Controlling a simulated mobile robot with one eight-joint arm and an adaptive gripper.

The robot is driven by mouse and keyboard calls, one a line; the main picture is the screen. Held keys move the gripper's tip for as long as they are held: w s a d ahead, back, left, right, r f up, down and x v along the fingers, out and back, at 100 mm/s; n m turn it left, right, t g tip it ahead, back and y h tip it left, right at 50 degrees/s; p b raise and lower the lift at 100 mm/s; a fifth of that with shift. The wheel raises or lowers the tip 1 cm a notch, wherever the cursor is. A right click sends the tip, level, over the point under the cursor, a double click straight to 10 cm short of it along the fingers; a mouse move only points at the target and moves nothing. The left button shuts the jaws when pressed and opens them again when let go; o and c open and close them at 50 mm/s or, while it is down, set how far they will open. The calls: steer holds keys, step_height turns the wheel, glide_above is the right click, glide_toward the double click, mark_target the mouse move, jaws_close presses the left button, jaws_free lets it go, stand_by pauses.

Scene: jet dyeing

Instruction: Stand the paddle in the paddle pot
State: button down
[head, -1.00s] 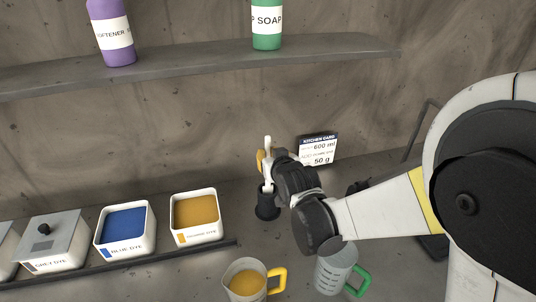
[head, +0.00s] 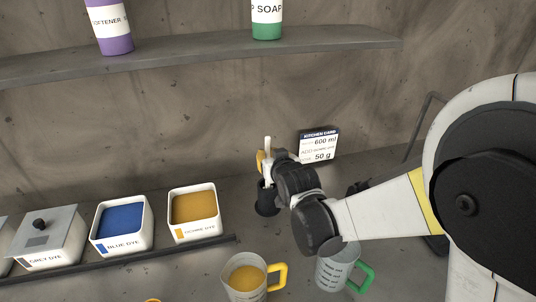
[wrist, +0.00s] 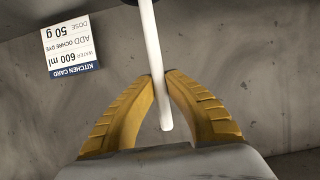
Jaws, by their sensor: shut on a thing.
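My gripper (wrist: 160,85) is shut on the paddle (wrist: 152,50), a slim white rod that passes between the two yellow fingers in the wrist view. In the head view the top of the paddle (head: 267,144) shows upright above the gripper (head: 264,165). The paddle pot (head: 267,199), a small dark pot, stands on the counter directly below the gripper. The paddle's lower end is hidden at the pot, so I cannot tell how deep it is or whether it touches the bottom.
A kitchen card (head: 319,145) stands behind, right of the gripper. Ochre (head: 196,228) and blue dye (head: 123,244) tubs stand left, with a lidded grey dye tub (head: 48,256). Front: a jug with yellow handle (head: 279,272) and one with green handle (head: 362,277). A shelf (head: 200,59) runs above.

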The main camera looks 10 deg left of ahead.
steer(key=shift+f, duration=0.2)
steer(key=c, duration=1.5)
jaws_free()
steer(key=shift+o, duration=0.2)
